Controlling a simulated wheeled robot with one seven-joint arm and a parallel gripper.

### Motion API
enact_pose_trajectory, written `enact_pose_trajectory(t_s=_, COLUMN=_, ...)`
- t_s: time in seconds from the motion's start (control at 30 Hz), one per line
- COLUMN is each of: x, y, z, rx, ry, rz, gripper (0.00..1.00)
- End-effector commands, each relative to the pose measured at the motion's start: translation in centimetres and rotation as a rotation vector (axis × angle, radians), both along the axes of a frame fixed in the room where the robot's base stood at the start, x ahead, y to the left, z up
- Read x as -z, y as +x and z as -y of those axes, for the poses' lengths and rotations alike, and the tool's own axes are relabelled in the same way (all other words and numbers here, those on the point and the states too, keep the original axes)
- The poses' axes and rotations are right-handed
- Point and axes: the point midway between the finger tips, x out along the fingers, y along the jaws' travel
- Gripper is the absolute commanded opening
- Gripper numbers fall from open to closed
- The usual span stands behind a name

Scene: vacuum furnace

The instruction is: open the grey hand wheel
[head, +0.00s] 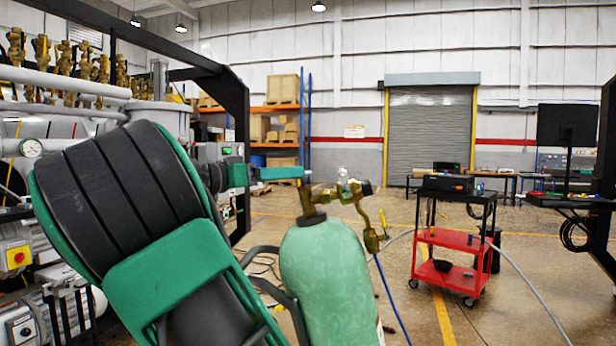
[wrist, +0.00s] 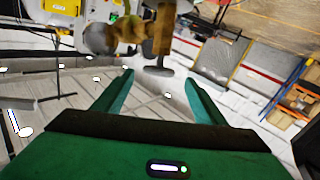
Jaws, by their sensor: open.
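The grey hand wheel (wrist: 160,72) shows in the wrist view as a dark, flat disc on the end of a brass valve (wrist: 165,30). The brass valve (head: 313,196) also shows in the head view on top of a green gas cylinder (head: 325,280). My gripper (head: 300,173) is at the height of the valve top there, and its finger covers the wheel. In the wrist view my gripper (wrist: 159,76) is open and empty, and the wheel appears in the gap between its fingertips. I cannot tell whether a finger touches it.
A brass regulator (head: 350,190) juts right from the valve. Furnace equipment with brass valves and a gauge (head: 32,148) stands at the left. A red cart (head: 445,262) stands to the right, with open floor around it. A grey hose (head: 535,297) crosses the floor.

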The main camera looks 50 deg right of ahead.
Motion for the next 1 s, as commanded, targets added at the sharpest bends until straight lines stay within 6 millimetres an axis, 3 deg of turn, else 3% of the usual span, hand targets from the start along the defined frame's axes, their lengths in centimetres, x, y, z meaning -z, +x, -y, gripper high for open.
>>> enact_pose_trajectory(t_s=0.3, x=0.1, y=-1.3, z=5.4, rx=0.000, ry=0.003, rz=0.000, gripper=0.65)
enact_pose_trajectory(t_s=0.5, x=0.1, y=-1.9, z=7.9, rx=0.000, ry=0.003, rz=0.001, gripper=0.65)
enact_pose_trajectory(t_s=0.97, x=0.1, y=-2.1, z=8.9, rx=-0.003, ry=0.004, rz=0.001, gripper=0.65)
enact_pose_trajectory(t_s=1.0, x=0.1, y=-2.1, z=8.9, rx=-0.003, ry=0.004, rz=0.001, gripper=0.55)
